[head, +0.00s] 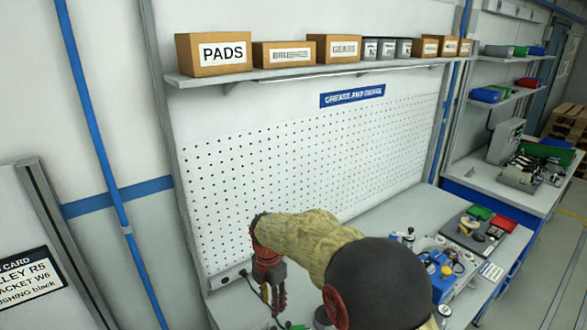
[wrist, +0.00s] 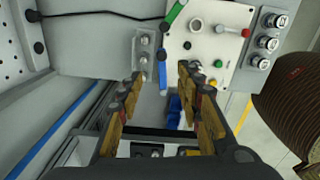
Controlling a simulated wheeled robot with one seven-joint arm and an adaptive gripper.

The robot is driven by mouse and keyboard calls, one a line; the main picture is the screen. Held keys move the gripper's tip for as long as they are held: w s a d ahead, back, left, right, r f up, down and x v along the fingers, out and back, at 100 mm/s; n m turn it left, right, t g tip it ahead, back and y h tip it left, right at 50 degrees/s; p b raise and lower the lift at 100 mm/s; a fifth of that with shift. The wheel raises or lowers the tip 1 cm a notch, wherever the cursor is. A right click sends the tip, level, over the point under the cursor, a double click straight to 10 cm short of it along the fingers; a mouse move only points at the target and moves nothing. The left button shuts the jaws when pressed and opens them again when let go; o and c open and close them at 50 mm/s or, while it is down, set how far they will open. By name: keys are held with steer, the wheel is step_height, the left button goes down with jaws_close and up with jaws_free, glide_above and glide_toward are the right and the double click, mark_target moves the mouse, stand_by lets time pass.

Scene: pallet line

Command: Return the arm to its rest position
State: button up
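My arm reaches over the workbench (head: 385,213) from the bottom of the head view. My gripper (head: 277,308) hangs pointing down near the pegboard's lower left end. In the wrist view my gripper (wrist: 161,78) is open, with its two yellow-padded fingers apart. I see nothing held between the fingers; the bench and some blue items show beyond them. The arm hides part of the bench in the head view.
A pegboard (head: 300,150) stands behind the bench, under a shelf (head: 290,74) with labelled boxes. A light panel (wrist: 205,42) with knobs and coloured handles is close beyond the fingers. A tray (head: 470,238) with small parts is at right.

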steer(key=s+d+r+m+t+b, duration=0.2)
steer(key=s+d+r+m+b, duration=0.1)
steer(key=s+d+m, duration=0.5)
steer(key=s+d+r+m+t+b, duration=0.1)
steer(key=s+d+r+m+b, duration=0.2)
steer(key=s+d+m, duration=0.6)
steer(key=s+d+r+m+t+b, duration=0.2)
steer(key=s+d+r+m+b, duration=0.1)
steer(key=s+d+m, duration=0.6)
steer(key=s+m+b, duration=0.1)
steer(key=s, duration=0.2)
steer(key=shift+s+d+r+t, duration=0.2)
steer(key=shift+s+r+t, duration=0.1)
steer(key=shift+s+r, duration=0.05)
steer(key=shift+c, duration=1.2)
